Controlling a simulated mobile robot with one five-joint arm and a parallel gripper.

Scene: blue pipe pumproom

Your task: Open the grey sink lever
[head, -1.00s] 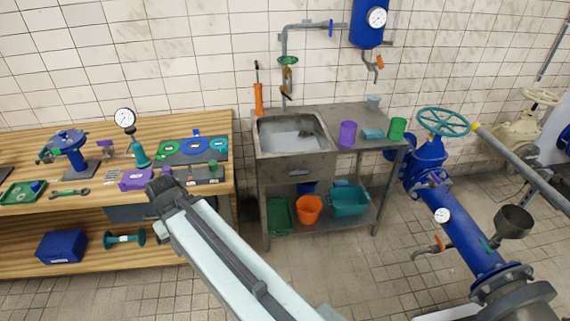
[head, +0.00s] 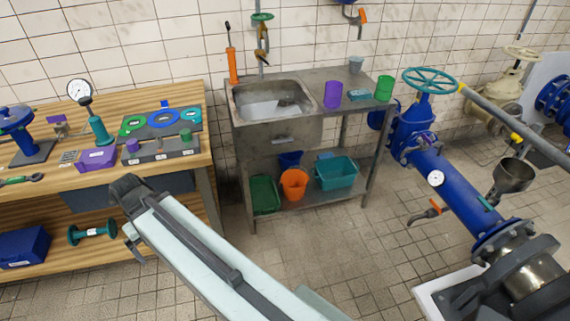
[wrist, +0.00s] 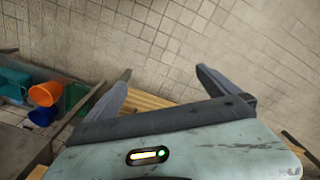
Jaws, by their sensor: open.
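The metal sink (head: 284,134) stands against the tiled wall in the head view, right of the wooden bench. A small light grey lever-like handle (head: 283,139) shows on its front face. A brass tap (head: 262,57) hangs above the back left of the basin. My gripper (head: 128,192) is left of the sink in the picture, in front of the bench's right end, apart from the handle. In the wrist view my gripper (wrist: 163,76) has its two fingers spread with nothing between them. The handle cannot be made out in the wrist view.
Orange bucket (head: 294,184), teal tub (head: 336,173) and green crate (head: 264,195) sit on the shelf under the sink. Purple cup (head: 333,94) and green cup (head: 384,88) stand on its top. A blue pipe (head: 450,195) stands at right. Floor before the sink is clear.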

